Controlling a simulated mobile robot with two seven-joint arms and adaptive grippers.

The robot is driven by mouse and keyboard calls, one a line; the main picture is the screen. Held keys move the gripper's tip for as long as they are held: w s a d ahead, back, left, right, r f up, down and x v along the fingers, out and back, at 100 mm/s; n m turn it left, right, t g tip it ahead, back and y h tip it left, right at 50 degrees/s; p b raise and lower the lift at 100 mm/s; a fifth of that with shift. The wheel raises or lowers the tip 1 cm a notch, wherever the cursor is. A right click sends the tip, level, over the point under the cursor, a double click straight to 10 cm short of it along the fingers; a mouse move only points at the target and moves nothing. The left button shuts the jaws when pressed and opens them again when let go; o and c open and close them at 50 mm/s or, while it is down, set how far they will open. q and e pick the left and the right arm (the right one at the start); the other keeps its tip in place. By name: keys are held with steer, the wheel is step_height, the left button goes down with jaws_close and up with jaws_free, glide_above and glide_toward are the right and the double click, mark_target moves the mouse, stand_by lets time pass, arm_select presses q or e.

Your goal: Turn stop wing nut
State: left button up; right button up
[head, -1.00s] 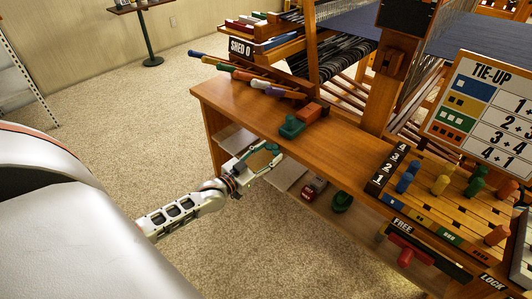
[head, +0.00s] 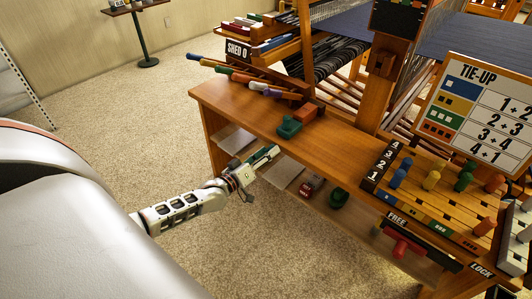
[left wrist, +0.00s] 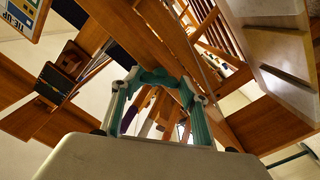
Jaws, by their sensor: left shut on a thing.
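A red T-shaped handle (head: 402,246) hangs below the FREE label (head: 397,220) on the bench front; it may be the stop wing nut, but I cannot be sure. My left gripper (head: 265,157) is in front of the bench's front edge, well to the left of that handle. In the left wrist view its teal fingers (left wrist: 160,80) bend together at the tips, under the wooden parts. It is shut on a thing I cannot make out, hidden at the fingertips. My right gripper is not in view.
A lower shelf (head: 285,172) holds small items. Carpet (head: 120,125) is free at left.

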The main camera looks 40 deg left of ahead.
arm_select(q)
steer(key=shift+n, duration=0.4)
steer(key=o, duration=1.1)
steer(key=shift+s, duration=0.15)
steer(key=s+a, duration=0.1)
steer(key=s, duration=1)
steer(key=shift+s, duration=0.4)
steer(key=shift+d, duration=0.1)
